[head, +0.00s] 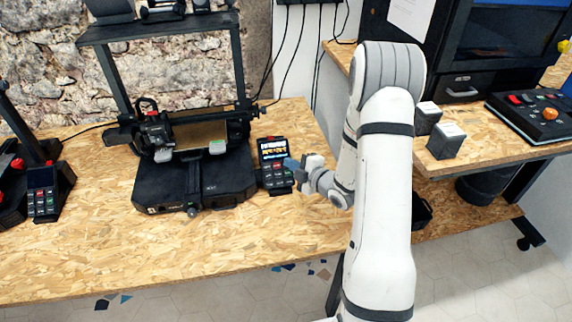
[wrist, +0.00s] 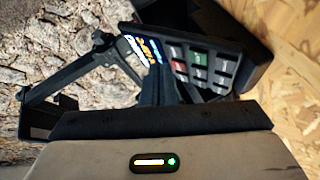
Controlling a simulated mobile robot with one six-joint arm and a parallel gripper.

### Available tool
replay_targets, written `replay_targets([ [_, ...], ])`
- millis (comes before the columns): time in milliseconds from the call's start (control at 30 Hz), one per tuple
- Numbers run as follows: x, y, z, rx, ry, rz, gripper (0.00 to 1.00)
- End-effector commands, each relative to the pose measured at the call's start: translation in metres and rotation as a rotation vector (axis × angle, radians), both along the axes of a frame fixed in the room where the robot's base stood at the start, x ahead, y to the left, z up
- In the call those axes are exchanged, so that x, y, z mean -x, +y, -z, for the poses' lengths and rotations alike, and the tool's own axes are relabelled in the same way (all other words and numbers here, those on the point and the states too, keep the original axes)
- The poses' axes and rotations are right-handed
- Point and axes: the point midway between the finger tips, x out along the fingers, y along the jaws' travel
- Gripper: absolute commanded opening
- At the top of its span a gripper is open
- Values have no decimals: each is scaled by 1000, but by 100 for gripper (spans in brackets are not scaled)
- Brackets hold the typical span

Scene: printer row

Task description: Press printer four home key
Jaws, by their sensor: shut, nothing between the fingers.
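A black 3D printer (head: 195,180) stands on the wooden bench, with a small control pad (head: 274,180) at its right side. The pad has a lit screen (head: 272,150) above rows of small keys. In the wrist view the pad (wrist: 245,45) fills the upper middle, with a red key (wrist: 179,67), a green key (wrist: 199,58) and several grey ones. Key labels are too small to read, so I cannot tell which is home. My gripper (head: 291,164) is shut and empty, its tips (wrist: 158,72) over the pad near the screen's edge. Whether they touch it is unclear.
Another printer's control pad (head: 42,192) stands at the far left. A side bench at right carries two small dark boxes (head: 446,141) and a black button panel (head: 535,112). The bench front (head: 180,260) is clear.

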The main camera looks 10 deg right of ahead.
Motion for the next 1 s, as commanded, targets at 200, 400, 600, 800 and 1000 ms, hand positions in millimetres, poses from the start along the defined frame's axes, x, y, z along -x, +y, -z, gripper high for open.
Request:
replay_targets([
  [200, 1, 0, -2, 0, 0, 0, 0],
  [400, 12, 0, -17, 0, -1, 0, 0],
  [600, 24, 0, -32, 0, 0, 0, 0],
  [800, 31, 0, -39, -1, 0, 0, 0],
  [1000, 31, 0, -39, -1, 0, 0, 0],
])
